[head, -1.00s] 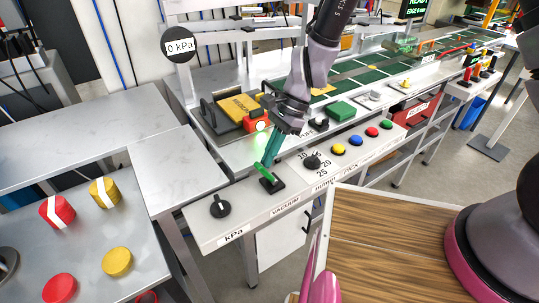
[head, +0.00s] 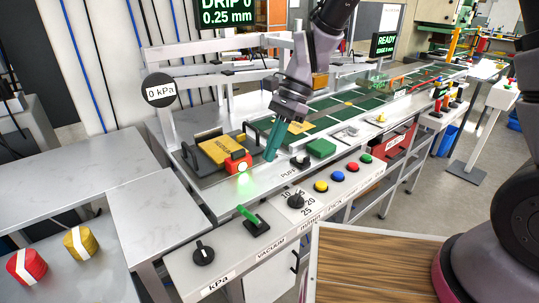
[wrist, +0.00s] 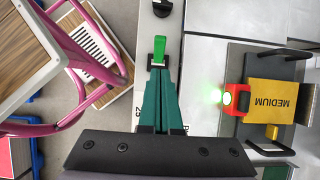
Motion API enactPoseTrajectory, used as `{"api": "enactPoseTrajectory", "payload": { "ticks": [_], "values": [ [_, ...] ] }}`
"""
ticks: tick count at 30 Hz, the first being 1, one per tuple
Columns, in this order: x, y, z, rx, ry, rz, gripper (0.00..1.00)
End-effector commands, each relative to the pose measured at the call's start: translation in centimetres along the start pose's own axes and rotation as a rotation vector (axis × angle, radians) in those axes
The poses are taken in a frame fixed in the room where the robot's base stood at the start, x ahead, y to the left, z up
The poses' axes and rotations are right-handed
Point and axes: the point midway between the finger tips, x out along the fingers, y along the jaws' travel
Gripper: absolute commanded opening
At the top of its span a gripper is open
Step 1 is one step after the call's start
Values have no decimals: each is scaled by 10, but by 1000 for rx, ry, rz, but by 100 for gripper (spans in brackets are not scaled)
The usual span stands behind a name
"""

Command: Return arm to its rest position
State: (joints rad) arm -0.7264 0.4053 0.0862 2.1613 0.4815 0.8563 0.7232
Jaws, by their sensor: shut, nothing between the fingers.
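My gripper (head: 269,157) is shut and empty, its teal fingers pointing down above the front control panel (head: 185,272). In the wrist view the fingers (wrist: 158,76) are together. The vacuum lever (head: 248,214), with a green handle on a black base, is below and left of the fingertips, clear of them. It also shows just beyond the fingertips in the wrist view (wrist: 159,47). My arm reaches down from the top of the head view.
A yellow block marked MEDIUM (head: 216,150) and a lit red block (head: 238,162) lie behind the panel. A black knob (head: 203,254), a dial (head: 297,200) and several coloured buttons line the panel. The gauge (head: 161,91) reads 0 kPa. Red (head: 26,267) and yellow (head: 81,243) cylinders stand left.

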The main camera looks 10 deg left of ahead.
Motion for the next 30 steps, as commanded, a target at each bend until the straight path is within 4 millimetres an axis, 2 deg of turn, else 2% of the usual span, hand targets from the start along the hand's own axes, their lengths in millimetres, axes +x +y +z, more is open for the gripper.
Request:
{"api": "enactPoseTrajectory", "payload": {
  "ticks": [5, 8, 11, 14, 18, 21, 27, 30],
  "values": [
    [0, 0, 0, -1, 1, -2, 0],
    [-13, 0, -4, -14, 9, -22, 0],
    [-46, 3, -15, -51, 36, -75, 0],
    [-96, 14, -32, -113, 92, -153, 0],
    [-167, 44, -57, -206, 204, -259, 0],
    [-211, 73, -71, -265, 300, -319, 0],
    [-280, 143, -90, -360, 522, -398, 0],
    [-305, 180, -95, -397, 643, -413, 0]
  ]
}}
